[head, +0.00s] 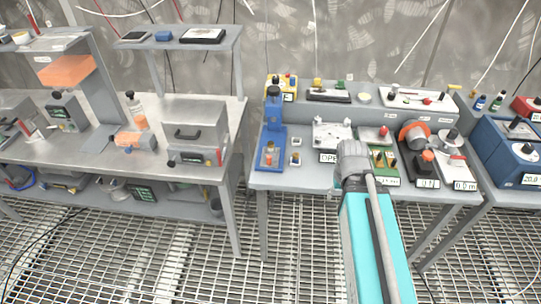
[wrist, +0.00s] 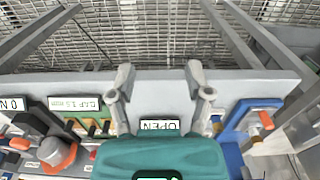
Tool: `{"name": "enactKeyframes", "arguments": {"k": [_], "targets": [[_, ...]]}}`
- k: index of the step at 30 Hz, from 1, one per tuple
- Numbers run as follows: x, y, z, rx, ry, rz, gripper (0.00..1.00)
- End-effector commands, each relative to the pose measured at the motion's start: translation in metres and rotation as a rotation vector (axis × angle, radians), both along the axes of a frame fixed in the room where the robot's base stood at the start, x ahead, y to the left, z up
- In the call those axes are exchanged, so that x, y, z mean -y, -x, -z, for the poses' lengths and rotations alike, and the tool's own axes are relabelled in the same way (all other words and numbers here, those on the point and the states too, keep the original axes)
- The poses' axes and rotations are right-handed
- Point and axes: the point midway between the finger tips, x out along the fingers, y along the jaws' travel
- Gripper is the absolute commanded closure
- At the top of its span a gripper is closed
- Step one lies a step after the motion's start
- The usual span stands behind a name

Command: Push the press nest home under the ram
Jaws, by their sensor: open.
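A small blue press (head: 272,125) stands at the left end of the right-hand bench, with a dark knob on top. A small orange piece (head: 268,158) shows low at its front, perhaps in the nest; the nest itself is too small to tell apart, as is any gap to the ram. In the wrist view the blue press (wrist: 236,128) is at the right, with an orange piece (wrist: 266,118) at its front. In the head view my arm hides the fingers.
A sign reading OPEN (wrist: 158,126) lies below the fingers, by a white fixture (head: 332,133). Two small pale trays stand right of the press. A green device (head: 383,165) and an orange-ringed device (head: 412,134) stand farther right.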

Motion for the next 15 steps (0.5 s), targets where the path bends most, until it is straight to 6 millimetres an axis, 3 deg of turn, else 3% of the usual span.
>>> {"name": "enactKeyframes", "arguments": {"k": [8, 15], "targets": [[-0.002, -0.003, -0.001, 0.000, 0.000, -0.008, 0.38], [-0.026, -0.038, -0.016, 0.000, 0.000, -0.105, 0.38]]}}
